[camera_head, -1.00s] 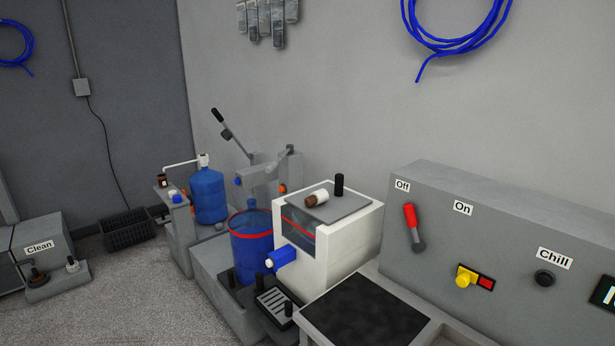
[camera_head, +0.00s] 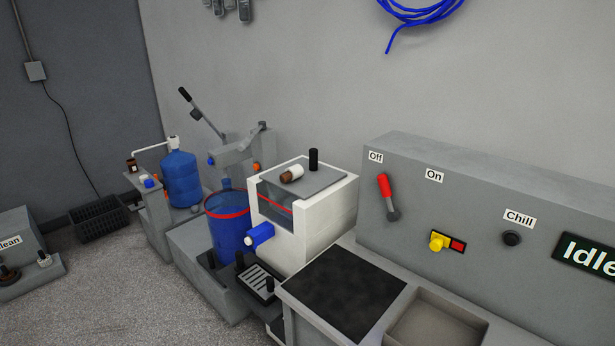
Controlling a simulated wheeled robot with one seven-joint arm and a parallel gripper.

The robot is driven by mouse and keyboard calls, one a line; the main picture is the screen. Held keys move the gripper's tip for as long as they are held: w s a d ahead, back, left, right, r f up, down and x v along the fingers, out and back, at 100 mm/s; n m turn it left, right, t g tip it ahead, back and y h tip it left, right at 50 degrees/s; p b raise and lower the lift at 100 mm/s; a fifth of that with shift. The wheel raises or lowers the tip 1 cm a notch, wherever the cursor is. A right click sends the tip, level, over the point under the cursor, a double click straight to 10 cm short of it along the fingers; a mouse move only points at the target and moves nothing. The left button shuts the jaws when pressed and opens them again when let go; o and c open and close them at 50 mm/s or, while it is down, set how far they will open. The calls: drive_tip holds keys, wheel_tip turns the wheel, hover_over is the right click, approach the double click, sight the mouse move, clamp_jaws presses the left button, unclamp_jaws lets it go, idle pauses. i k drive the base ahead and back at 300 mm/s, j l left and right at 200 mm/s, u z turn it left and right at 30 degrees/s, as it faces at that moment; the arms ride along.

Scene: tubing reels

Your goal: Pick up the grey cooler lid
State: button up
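The grey cooler lid (camera_head: 320,178) lies flat on top of the white cooler box (camera_head: 328,218) in the middle of the view. A black upright knob (camera_head: 313,159) stands at the lid's back edge. A small white and brown bottle (camera_head: 292,174) lies on its side on the lid. The cooler has a clear front window and a blue tap (camera_head: 259,235). My gripper is not in view.
A blue bucket with a red band (camera_head: 228,222) stands left of the cooler. A grey panel (camera_head: 480,215) with a red lever (camera_head: 384,186) is on the right. A black mat (camera_head: 345,290) and shallow tray (camera_head: 435,325) lie in front. A blue water jug (camera_head: 181,180) stands further back.

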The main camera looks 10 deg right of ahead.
sight(309, 177)
drive_tip(key=i+j+z, duration=0.2)
drive_tip(key=j, duration=0.55)
drive_tip(key=j+z, duration=0.2)
drive_tip(key=j, duration=0.55)
drive_tip(key=i+j+z, duration=0.1)
drive_tip(key=j, duration=0.2)
drive_tip(key=i+j+z, duration=0.1)
drive_tip(key=i+j, duration=0.15)
drive_tip(key=i+j+z, duration=0.1)
drive_tip(key=j, duration=0.3)
drive_tip(key=i+j+z, duration=0.1)
drive_tip(key=j, duration=0.25)
drive_tip(key=i+j+z, duration=0.1)
drive_tip(key=j, duration=0.25)
drive_tip(key=i+j+z, duration=0.15)
drive_tip(key=i, duration=0.25)
drive_tip(key=i+j+z, duration=0.15)
drive_tip(key=i+j, duration=0.55)
drive_tip(key=i, duration=0.15)
